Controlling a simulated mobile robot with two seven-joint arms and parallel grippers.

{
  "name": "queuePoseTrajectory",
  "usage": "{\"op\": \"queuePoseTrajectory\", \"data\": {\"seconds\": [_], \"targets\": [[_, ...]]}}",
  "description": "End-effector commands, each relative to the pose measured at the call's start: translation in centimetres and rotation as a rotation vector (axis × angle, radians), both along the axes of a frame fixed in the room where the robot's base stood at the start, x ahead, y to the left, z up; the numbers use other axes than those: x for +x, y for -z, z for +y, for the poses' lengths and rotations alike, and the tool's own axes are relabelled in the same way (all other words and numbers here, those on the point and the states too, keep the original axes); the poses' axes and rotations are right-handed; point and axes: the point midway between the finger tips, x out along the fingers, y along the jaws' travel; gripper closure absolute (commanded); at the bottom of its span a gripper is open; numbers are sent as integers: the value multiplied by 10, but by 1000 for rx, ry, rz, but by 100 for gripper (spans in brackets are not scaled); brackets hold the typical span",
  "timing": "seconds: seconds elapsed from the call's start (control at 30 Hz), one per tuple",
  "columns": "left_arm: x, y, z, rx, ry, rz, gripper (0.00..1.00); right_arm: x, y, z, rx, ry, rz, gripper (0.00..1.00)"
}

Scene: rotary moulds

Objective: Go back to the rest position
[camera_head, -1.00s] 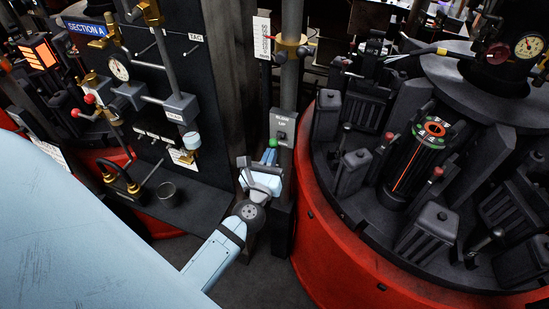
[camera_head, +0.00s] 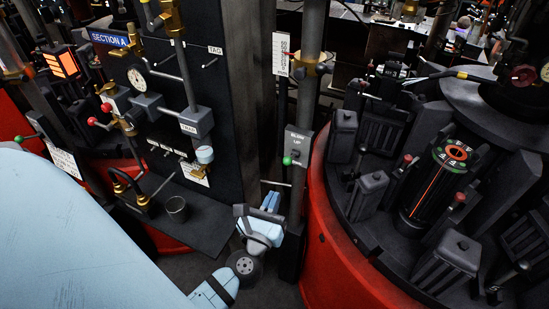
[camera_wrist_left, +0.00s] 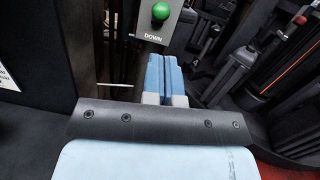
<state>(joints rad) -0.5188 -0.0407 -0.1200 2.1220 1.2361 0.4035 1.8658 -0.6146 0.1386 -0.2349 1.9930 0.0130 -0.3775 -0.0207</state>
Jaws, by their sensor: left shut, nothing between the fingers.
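My left gripper (camera_head: 271,201) is in the lower middle of the head view, with its arm coming in from the bottom left. Its blue fingers are together with nothing between them, and they also show in the left wrist view (camera_wrist_left: 165,76). They are just below the grey control plate (camera_head: 298,145) with the green knob (camera_head: 288,160), apart from it. In the left wrist view the green knob (camera_wrist_left: 160,12) is at the top edge, above the word DOWN. My right gripper is in neither view.
A large red rotary drum (camera_head: 335,262) with dark moulds fills the right. A vertical post (camera_head: 309,80) stands between them.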

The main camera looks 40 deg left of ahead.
Motion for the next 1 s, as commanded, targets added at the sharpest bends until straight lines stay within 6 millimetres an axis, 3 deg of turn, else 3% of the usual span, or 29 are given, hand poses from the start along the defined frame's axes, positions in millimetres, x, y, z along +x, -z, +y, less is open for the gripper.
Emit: {"op": "queuePoseTrajectory", "data": {"seconds": [0.37,0.47,0.53,0.67,0.77,0.9,1.0], "targets": [[0,0,0,4,0,1,100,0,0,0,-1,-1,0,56],[0,-2,-4,87,18,24,100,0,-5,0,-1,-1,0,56],[0,-5,-13,247,52,67,100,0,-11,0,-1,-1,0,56],[-5,-3,-41,772,159,179,100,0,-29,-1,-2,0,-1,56],[-13,8,-65,1284,261,252,100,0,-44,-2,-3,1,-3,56],[-34,36,-87,2007,406,279,100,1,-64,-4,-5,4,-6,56],[-51,58,-92,2476,505,238,100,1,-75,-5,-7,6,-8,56]]}}
